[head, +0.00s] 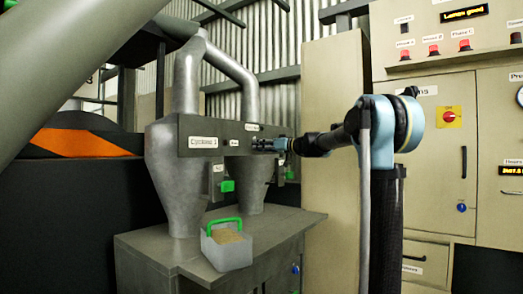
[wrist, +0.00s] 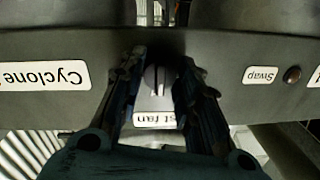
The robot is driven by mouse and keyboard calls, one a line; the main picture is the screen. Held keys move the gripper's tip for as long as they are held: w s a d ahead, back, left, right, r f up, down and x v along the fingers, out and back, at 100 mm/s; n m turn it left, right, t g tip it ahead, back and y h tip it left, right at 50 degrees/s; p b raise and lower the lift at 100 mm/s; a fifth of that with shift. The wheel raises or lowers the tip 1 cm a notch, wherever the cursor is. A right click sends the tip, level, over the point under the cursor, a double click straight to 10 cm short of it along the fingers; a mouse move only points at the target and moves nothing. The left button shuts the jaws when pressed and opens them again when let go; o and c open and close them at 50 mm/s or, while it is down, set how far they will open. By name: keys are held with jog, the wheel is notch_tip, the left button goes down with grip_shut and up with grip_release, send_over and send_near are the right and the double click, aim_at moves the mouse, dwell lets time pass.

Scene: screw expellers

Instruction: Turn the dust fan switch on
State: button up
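The dust fan switch is a grey round knob (wrist: 157,80) with a dark upright slot, on a dark panel (wrist: 225,50). My gripper (wrist: 159,68) is open, with one finger on each side of the knob. I cannot tell whether the fingers touch it. In the head view my gripper (head: 262,145) is at the panel below the cyclone pipes, and the knob is hidden behind it.
A "Cyclone" label (wrist: 45,76) is left of the knob, and a "Swap" label (wrist: 259,75) with a dark red button (wrist: 292,75) is right. A clear bin (head: 227,252) with a green handle stands on the grey table (head: 140,243). A beige cabinet (head: 330,120) is right of the cyclones.

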jog(key=shift+m, duration=0.4)
jog(key=m+t, duration=0.1)
jog(key=m, duration=1)
jog(key=shift+m, duration=0.3)
dwell(0.4)
jog(key=o, duration=1.1)
jog(key=shift+f, duration=0.15)
jog(key=v, duration=1.2)
jog(key=shift+w+f, duration=0.1)
jog(key=shift+f, duration=0.05)
